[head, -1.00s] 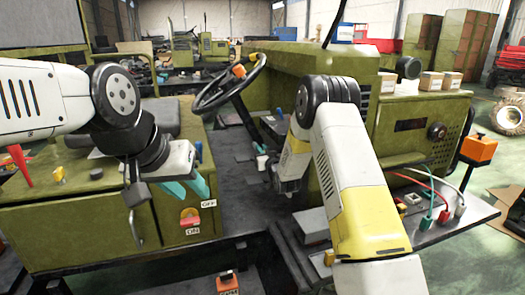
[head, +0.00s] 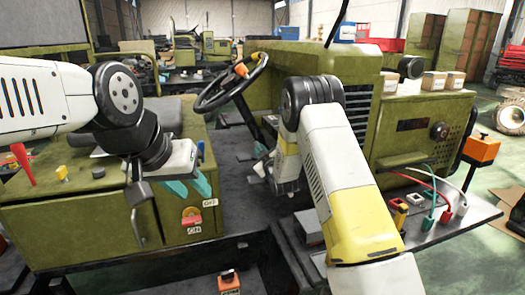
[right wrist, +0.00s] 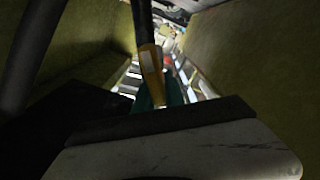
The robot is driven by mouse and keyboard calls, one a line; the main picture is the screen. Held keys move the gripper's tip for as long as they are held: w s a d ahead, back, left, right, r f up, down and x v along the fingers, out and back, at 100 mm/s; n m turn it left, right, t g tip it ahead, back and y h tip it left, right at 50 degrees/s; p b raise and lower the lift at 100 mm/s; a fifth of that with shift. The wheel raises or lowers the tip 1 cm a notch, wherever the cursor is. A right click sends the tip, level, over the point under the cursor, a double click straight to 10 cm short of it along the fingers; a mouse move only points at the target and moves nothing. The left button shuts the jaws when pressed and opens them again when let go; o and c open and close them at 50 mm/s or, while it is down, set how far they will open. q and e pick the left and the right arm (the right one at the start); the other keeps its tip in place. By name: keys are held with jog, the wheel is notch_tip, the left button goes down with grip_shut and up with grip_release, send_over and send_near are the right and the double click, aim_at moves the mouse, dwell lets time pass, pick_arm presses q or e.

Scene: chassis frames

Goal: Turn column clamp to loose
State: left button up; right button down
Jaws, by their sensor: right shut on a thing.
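The steering wheel (head: 207,103) stands on a dark, slanting steering column (head: 246,118) near the middle of the head view. In the right wrist view, the column clamp lever (right wrist: 152,72) is a yellow-orange handle with a pale patch. My right gripper (right wrist: 160,98) has its teal fingertips at the lower end of this lever and is shut on it. In the head view, my right gripper (head: 262,165) is low beside the column, partly hidden by its own wrist. My left gripper (head: 190,187) hangs above the left green cabinet, its teal fingers apart and empty.
The left green cabinet (head: 85,235) has a red ON/OFF switch (head: 191,216) below my left gripper. The green hood (head: 415,150) rises close beside my right arm. A shelf with coloured cables (head: 455,222) is at the right. Green panels flank the right wrist view.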

jog(key=n, duration=0.3)
jog(key=f+n, duration=0.1)
jog(key=n, duration=0.3)
jog(key=a+f+n, duration=0.1)
jog(key=n, duration=0.3)
jog(key=shift+s+f, duration=0.2)
dwell(0.5)
jog(key=c, duration=1.4)
grip_release()
jog(key=v, duration=0.8)
